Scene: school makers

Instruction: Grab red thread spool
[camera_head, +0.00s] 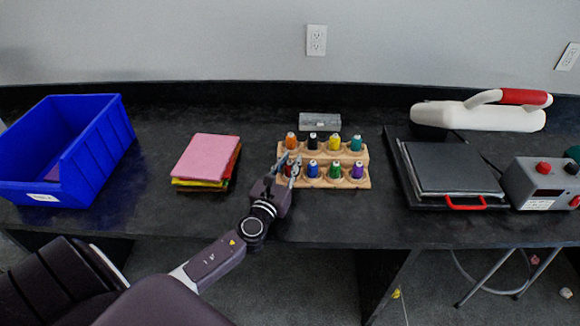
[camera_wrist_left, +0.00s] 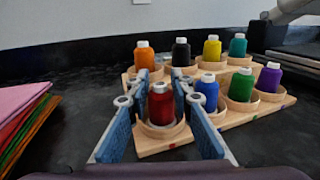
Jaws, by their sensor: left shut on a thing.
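The red thread spool (camera_wrist_left: 160,105) stands upright in the front left cup of a wooden spool rack (camera_wrist_left: 160,142), between the two fingers of my left gripper (camera_wrist_left: 163,100) in the left wrist view. In the head view the rack (camera_head: 325,183) is at the middle of the table, and my left gripper (camera_head: 287,172) is at its front left cup, shut on the red spool (camera_head: 291,168), which is partly hidden by the fingers. My right gripper is not in view.
The blue spool (camera_wrist_left: 207,93) stands close right of the fingers, with the orange spool (camera_wrist_left: 144,57) behind. Pink fabric sheets (camera_head: 207,157) and a blue bin (camera_head: 68,150) are left. A heat press (camera_head: 452,168) is right. Bare table lies between fabric and rack.

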